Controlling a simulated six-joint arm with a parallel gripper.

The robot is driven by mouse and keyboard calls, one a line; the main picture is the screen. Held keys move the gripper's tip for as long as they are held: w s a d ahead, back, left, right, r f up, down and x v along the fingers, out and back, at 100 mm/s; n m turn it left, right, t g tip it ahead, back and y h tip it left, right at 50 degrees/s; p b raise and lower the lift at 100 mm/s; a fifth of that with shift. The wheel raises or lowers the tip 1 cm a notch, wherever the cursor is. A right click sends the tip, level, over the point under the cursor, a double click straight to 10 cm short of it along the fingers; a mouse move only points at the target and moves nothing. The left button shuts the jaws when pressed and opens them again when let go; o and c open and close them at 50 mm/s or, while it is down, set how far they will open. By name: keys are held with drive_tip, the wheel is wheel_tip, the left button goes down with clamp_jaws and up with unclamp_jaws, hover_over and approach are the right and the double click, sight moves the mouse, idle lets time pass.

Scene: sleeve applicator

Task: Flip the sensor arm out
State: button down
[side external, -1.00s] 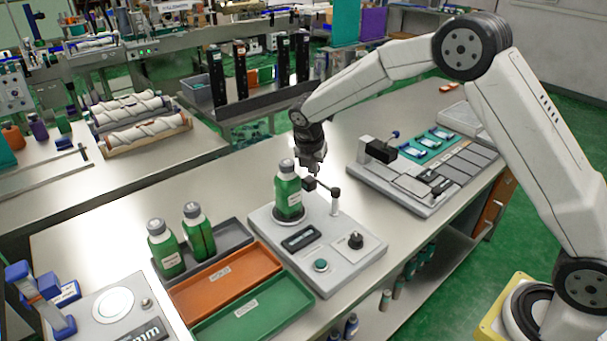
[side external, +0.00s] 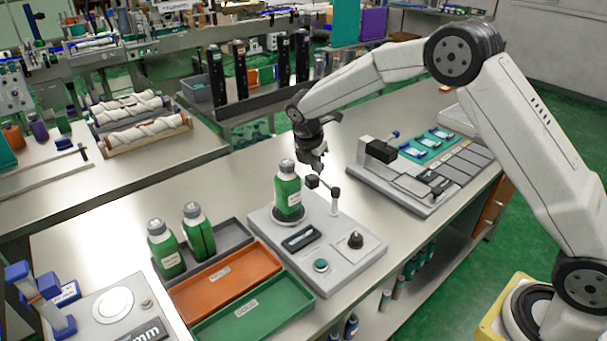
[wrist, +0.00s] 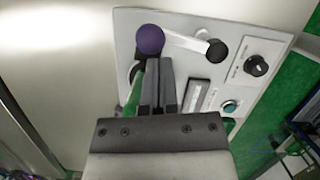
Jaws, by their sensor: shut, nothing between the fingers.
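The sensor arm (side external: 324,187) sits on a short white post at the back of the grey applicator base (side external: 348,268). It reaches left from a dark hub to a small black block close beside the upright green bottle (side external: 288,195). My gripper (side external: 318,166) is shut and empty, just above the black block. In the wrist view its fingers (wrist: 165,65) partly hide the bottle (wrist: 134,98). Contact with the arm cannot be told.
The base carries a black knob (side external: 355,240), a teal button (side external: 320,265) and a dark display (side external: 301,238). Orange (side external: 222,280) and green (side external: 252,308) trays lie to the left, with two green bottles behind. Another grey device (side external: 405,185) stands at right. Bench between is clear.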

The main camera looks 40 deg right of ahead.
drive_tip(key=shift+d+m, duration=0.25)
drive_tip(key=shift+m, duration=0.05)
drive_tip(key=shift+d, duration=0.5)
drive_tip(key=d+m+g, duration=0.1)
drive_tip(key=m, duration=0.2)
drive_tip(key=s+d+m+g, duration=0.1)
drive_tip(key=d+m, duration=0.1)
drive_tip(key=m, duration=0.1)
drive_tip(key=s+d+m, duration=0.1)
drive_tip(key=d+m, duration=0.1)
drive_tip(key=m, duration=0.1)
drive_tip(key=shift+s+g+y, duration=0.15)
drive_tip(key=shift+g+y, duration=0.15)
drive_tip(key=shift+g, duration=0.1)
drive_tip(key=shift+a, duration=0.2)
